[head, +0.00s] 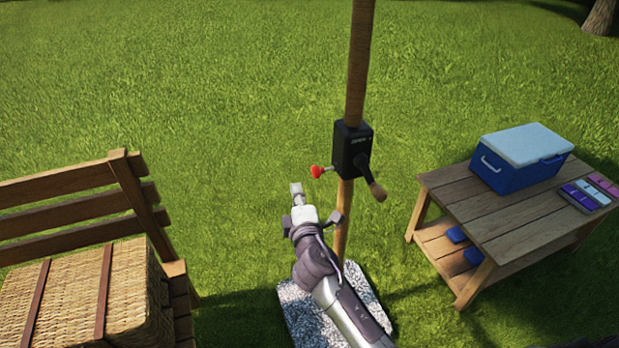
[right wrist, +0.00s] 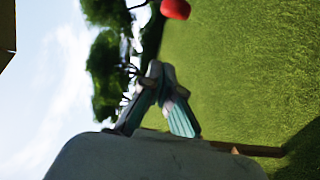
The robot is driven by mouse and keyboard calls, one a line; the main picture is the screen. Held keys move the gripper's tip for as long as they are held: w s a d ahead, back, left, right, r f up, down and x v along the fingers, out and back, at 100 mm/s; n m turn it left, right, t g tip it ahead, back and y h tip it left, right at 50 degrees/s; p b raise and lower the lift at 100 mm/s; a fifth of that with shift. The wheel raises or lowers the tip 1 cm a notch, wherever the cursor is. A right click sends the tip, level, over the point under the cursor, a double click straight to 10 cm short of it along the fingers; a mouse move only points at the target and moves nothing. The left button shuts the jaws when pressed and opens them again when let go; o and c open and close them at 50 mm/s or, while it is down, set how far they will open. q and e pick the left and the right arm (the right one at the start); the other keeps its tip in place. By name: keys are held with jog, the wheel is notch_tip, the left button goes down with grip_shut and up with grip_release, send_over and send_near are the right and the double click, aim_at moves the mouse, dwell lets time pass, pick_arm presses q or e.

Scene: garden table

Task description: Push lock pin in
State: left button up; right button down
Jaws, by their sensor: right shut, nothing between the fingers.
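The lock pin (head: 322,171) has a red knob and a metal shaft. It sticks out from the left side of a black crank housing (head: 350,150) on a wooden pole, with a visible length of shaft between knob and housing. My right gripper (head: 296,188) is shut and empty, just below and left of the red knob, apart from it in the picture. In the right wrist view the closed fingertips (right wrist: 156,68) show, and the red knob (right wrist: 175,9) is at the top edge, clear of them. My left gripper is not in view.
A crank handle (head: 376,190) hangs at the housing's right. The pole (head: 359,60) stands in a speckled stone base (head: 300,312). A bench with a wicker basket (head: 70,300) is at left. A wooden table (head: 480,215) with a blue cooler (head: 515,165) is at right. Grass lies open behind.

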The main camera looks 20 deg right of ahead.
aim_at(319, 175)
jog(key=w+d, duration=0.2)
jog(key=w+d+p, duration=0.1)
jog(key=d, duration=0.1)
jog(key=shift+w+d+f, duration=0.15)
jog(key=shift+w+d, duration=0.05)
jog(key=shift+w, duration=0.2)
jog(key=d, duration=0.2)
jog(key=shift+d, duration=0.4)
jog(key=shift+w, duration=0.1)
